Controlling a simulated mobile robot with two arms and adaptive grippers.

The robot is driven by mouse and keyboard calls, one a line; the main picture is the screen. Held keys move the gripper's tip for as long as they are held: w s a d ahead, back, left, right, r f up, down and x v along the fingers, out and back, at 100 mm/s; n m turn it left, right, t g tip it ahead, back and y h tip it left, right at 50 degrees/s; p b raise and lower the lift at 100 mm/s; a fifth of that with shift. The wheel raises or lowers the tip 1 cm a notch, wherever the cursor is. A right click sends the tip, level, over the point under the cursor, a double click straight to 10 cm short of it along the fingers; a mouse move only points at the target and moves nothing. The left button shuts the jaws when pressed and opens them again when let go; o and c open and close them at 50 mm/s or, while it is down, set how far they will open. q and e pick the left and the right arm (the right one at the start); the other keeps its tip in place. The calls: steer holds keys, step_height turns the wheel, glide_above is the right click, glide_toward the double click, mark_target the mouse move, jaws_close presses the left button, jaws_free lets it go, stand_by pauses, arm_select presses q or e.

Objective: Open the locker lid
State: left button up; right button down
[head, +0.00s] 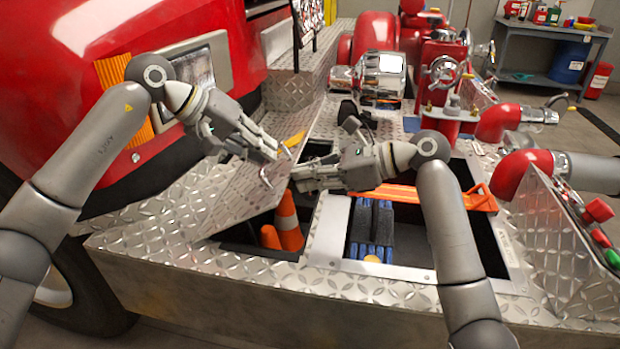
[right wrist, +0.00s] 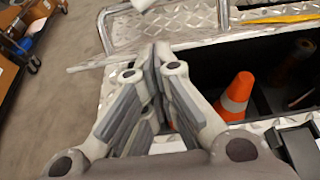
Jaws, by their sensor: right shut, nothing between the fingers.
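The diamond-plate locker lid (head: 238,203) stands tilted up at the left side of the left locker opening in the head view. Orange traffic cones (head: 288,222) show in that open locker, and one cone (right wrist: 236,97) shows in the right wrist view. My left gripper (head: 277,152) is at the lid's upper edge, its fingers close together; I cannot tell whether they grip it. My right gripper (head: 293,181) is over the opening, just right of the lid, with its fingers shut and empty. In the right wrist view its closed fingers (right wrist: 158,50) show in the middle.
A second open compartment (head: 400,268) to the right holds blue-black items and an orange bar (head: 437,196). Red pump parts and chrome fittings (head: 380,78) stand behind. The red truck body (head: 60,90) is at the left. A workbench (head: 550,32) is at the back right.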

arm_select(q)
steer(key=o, duration=0.4)
steer(key=shift+a+f, duration=0.25)
steer(key=shift+a, duration=0.05)
steer(key=shift+d+r, duration=0.1)
